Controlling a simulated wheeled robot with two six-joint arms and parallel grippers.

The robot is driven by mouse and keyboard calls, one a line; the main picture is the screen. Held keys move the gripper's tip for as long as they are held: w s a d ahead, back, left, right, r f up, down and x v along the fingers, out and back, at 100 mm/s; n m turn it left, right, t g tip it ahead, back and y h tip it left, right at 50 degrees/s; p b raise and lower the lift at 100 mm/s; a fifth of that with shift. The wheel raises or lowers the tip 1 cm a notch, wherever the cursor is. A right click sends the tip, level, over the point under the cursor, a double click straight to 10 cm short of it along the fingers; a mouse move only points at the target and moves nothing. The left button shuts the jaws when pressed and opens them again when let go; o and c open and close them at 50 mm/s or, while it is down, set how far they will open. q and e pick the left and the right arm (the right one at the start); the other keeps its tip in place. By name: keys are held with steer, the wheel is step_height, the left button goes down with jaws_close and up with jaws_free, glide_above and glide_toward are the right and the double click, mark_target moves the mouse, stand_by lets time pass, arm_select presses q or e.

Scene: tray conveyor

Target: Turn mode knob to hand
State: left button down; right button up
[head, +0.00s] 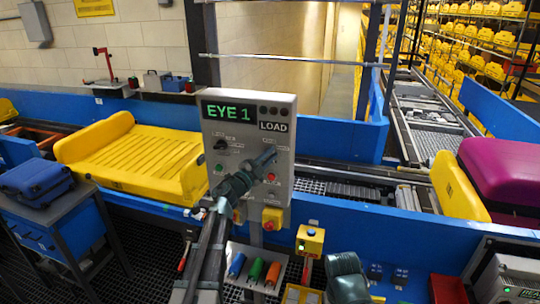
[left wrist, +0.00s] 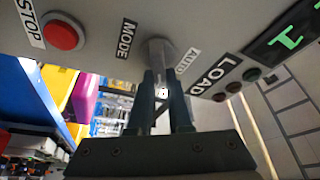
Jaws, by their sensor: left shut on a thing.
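The grey control panel (head: 283,105) shows EYE 1 in green, with a LOAD label under small dark lamps. The mode knob (left wrist: 158,48) is a grey round knob between the MODE and AUTO labels in the left wrist view. My left gripper (head: 268,157) reaches up to the panel below LOAD and hides the knob in the head view. In the left wrist view its two dark fingers (left wrist: 160,92) are shut on the knob. I cannot read which way the knob points, and no HAND label shows.
A red STOP button (left wrist: 62,35) sits beside the knob. A black selector (head: 221,144) and a green button (head: 219,168) are left on the panel. A yellow tray (head: 135,155) lies on the conveyor at left. A purple case (head: 502,172) is at right.

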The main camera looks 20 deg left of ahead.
arm_select(q)
steer(key=shift+w+a, duration=0.1)
steer(key=shift+a, duration=0.05)
steer(key=c, duration=1)
jaws_free()
steer(key=shift+c, duration=0.2)
steer(key=shift+o, duration=1)
steer(key=shift+w+a+f, duration=0.1)
steer(key=shift+w+f, duration=0.05)
steer(key=shift+s, duration=0.25)
steer(key=b+v, duration=0.2)
steer(key=v, duration=1.1)
steer(key=shift+s+b, duration=0.25)
steer(key=shift+b, duration=0.05)
steer(key=shift+w, duration=0.1)
